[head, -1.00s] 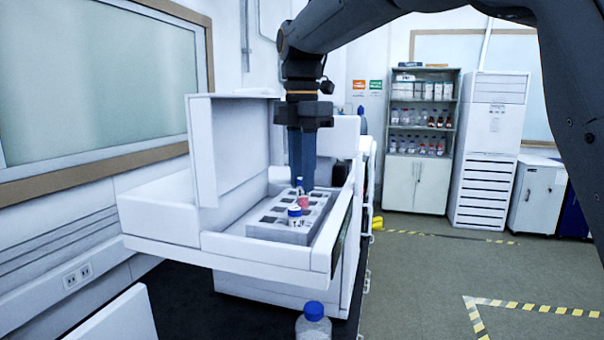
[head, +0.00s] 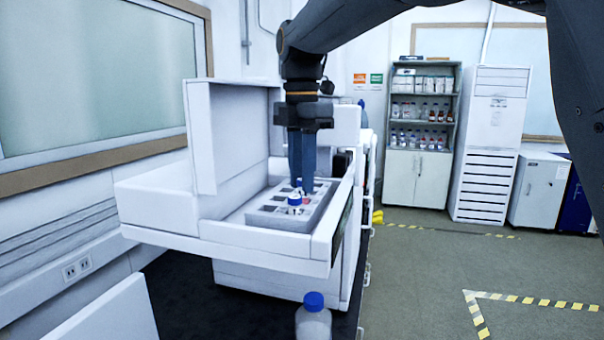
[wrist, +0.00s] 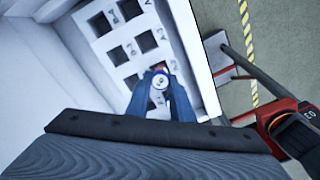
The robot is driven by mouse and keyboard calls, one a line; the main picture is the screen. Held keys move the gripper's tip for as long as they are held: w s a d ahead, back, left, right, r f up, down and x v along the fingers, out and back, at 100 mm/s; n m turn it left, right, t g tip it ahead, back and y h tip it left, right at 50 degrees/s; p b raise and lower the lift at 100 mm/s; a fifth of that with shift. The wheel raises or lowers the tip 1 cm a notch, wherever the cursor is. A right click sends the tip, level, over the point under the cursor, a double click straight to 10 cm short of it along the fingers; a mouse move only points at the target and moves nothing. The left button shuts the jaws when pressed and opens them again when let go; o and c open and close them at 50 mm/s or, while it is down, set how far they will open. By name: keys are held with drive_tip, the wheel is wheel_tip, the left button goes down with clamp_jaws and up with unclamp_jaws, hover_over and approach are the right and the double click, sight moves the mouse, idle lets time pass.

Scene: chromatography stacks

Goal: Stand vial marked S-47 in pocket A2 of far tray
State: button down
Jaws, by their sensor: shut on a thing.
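A grey tray (head: 270,222) with square pockets lies in the open white instrument in the head view. The wrist view shows the held vial's round top (wrist: 160,82) between my blue fingers (wrist: 159,90). I cannot tell whether the held vial touches the tray.
The instrument's white front wall (head: 270,252) and raised panel (head: 228,135) flank the tray. A blue-capped bottle (head: 313,322) stands in the foreground. Open floor (head: 420,280) with striped tape lies to the right. In the wrist view, a red and black object (wrist: 285,125) sits at the right.

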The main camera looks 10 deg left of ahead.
drive_tip(key=shift+f, duration=0.2)
drive_tip(key=shift+f, duration=0.4)
idle(0.3)
drive_tip(key=c, duration=1.1)
unclamp_jaws()
drive_tip(key=shift+r+p, duration=3.4)
drive_tip(key=shift+r, duration=0.1)
